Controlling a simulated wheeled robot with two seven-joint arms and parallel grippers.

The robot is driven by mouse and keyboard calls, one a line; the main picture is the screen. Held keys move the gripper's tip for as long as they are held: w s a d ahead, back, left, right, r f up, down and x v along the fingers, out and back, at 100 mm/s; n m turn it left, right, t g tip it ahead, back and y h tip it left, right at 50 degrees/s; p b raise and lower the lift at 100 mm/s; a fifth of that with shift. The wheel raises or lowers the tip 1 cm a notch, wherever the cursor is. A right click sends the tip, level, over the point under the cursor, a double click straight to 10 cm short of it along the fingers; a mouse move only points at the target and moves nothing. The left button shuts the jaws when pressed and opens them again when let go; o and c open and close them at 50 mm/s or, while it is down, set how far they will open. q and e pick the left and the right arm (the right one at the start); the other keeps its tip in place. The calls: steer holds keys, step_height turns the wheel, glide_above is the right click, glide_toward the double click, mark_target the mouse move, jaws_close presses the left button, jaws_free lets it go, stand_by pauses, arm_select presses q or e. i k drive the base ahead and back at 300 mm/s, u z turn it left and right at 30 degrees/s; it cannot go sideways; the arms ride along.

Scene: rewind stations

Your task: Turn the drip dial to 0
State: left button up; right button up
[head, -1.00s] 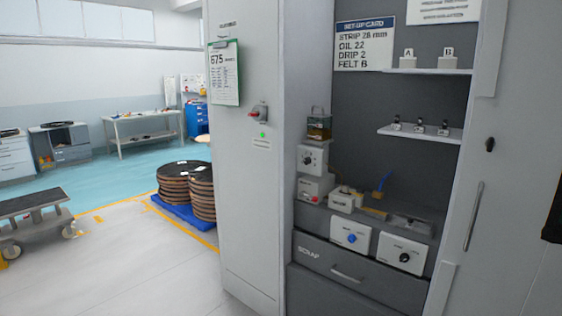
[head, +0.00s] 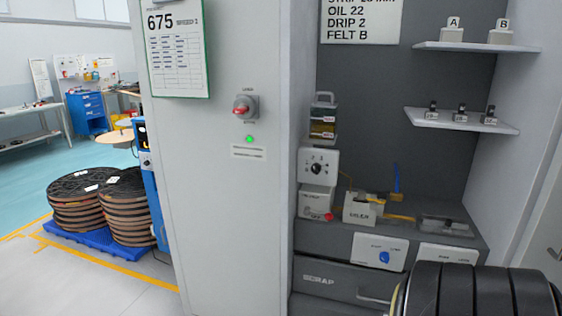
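A white box with a black dial (head: 318,168) stands at the left of the bench recess, under a small oil container (head: 322,120) with a handle. It may be the drip dial, but its lettering and setting are too small to read. A second white panel carries a blue dial (head: 383,257) on the bench front. A third white panel (head: 446,254) beside it is partly hidden. The set-up card (head: 360,22) reads OIL 22, DRIP 2 and FELT B. Neither of my grippers is in view.
A dark ribbed round shape (head: 480,292) fills the lower right and covers part of the bench front; I cannot tell what it is. A grey cabinet side (head: 235,200) with a red switch (head: 243,107) stands left of the recess. Shelves (head: 460,121) hold small parts. Floor is free at lower left.

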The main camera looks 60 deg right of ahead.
mark_target(316, 167)
steer(key=z, duration=0.75)
steer(key=i, duration=1.45)
steer(key=z, duration=1.25)
